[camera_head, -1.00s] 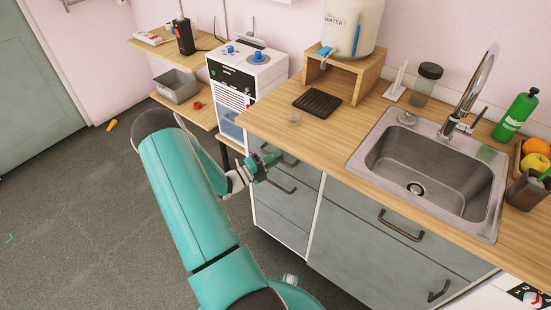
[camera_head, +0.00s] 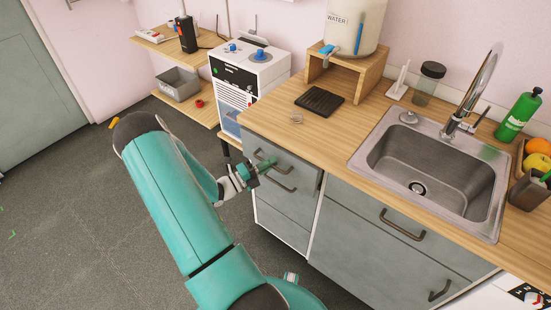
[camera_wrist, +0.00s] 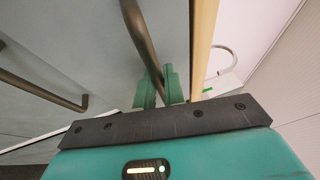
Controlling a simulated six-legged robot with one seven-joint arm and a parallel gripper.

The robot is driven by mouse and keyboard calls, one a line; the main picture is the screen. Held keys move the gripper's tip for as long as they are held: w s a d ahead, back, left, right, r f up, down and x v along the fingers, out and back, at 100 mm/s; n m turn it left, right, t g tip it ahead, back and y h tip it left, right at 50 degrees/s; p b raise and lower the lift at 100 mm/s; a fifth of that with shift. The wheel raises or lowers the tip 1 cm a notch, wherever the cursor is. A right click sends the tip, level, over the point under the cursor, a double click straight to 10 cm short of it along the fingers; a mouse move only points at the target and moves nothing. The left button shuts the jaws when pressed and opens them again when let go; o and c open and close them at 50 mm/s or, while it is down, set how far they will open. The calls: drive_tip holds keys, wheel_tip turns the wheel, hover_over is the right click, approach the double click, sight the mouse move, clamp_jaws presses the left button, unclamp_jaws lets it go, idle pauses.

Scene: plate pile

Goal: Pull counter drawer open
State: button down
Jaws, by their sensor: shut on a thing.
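The grey counter drawer (camera_head: 300,171) is the top left one under the wooden counter. Its front stands a little out from the cabinet, with a dark gap at its right edge. Its dark curved handle (camera_head: 288,164) also shows in the wrist view (camera_wrist: 138,32), running down to my fingers. My gripper (camera_head: 254,171) is at the left part of this handle. In the wrist view, my green fingers (camera_wrist: 160,88) are shut on the handle, partly hiding it. The inside of the drawer is not visible.
A lower handle (camera_head: 281,185) sits just below, close to my gripper. The counter top (camera_head: 330,135) overhangs the drawers and bears a sink (camera_head: 425,170). A white machine (camera_head: 250,75) stands behind left. Floor (camera_head: 70,220) to the left is clear.

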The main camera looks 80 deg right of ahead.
drive_tip(key=w+a, duration=0.4)
drive_tip(key=a, duration=0.6)
drive_tip(key=w+a, duration=0.5)
drive_tip(key=a, duration=0.6)
drive_tip(key=shift+w, duration=0.15)
drive_tip(key=shift+a, duration=0.1)
drive_tip(key=c, duration=1.8)
unclamp_jaws()
drive_tip(key=v, duration=1.3)
drive_tip(key=shift+w+a+f, duration=0.15)
drive_tip(key=shift+w+a, duration=0.1)
